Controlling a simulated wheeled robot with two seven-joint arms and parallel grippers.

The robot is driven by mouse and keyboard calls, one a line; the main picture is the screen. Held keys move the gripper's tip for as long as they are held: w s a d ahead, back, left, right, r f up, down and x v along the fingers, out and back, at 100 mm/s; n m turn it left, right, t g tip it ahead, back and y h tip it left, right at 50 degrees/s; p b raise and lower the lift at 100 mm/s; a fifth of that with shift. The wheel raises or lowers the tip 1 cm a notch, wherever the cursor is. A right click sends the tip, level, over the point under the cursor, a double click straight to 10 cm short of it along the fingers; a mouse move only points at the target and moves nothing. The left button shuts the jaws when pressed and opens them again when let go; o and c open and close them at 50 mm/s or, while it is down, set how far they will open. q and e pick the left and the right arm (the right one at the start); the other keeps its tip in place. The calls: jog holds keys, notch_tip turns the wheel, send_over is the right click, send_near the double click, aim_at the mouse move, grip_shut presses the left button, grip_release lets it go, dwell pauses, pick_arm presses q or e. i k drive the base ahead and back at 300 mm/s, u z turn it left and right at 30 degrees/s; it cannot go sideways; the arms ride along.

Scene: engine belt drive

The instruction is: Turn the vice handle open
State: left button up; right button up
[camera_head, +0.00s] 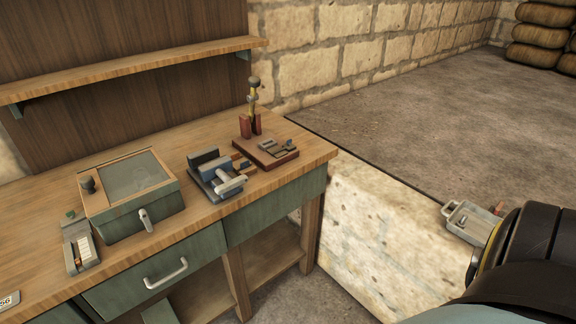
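A small blue-grey vice (206,163) sits on the wooden workbench, right of the middle. Its pale grey handle (231,184) is at the front, near the bench's front edge. No gripper shows at the vice or its handle, and nothing touches the handle. The jaws look apart, but the gap is too small to judge well. Part of my dark right arm fills the lower right corner.
A red-brown base with a lever (265,152) stands behind right. A shelf (130,68) hangs above.

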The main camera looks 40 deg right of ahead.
aim_at(229, 184)
jog(key=z, duration=0.65)
jog(key=i, duration=0.6)
jog(key=u, duration=0.1)
jog(key=k, duration=1.25)
jog(key=u, duration=1.15)
jog(key=i, duration=0.9)
jog(key=z, duration=0.55)
jog(key=i, duration=0.75)
jog(key=z, duration=0.85)
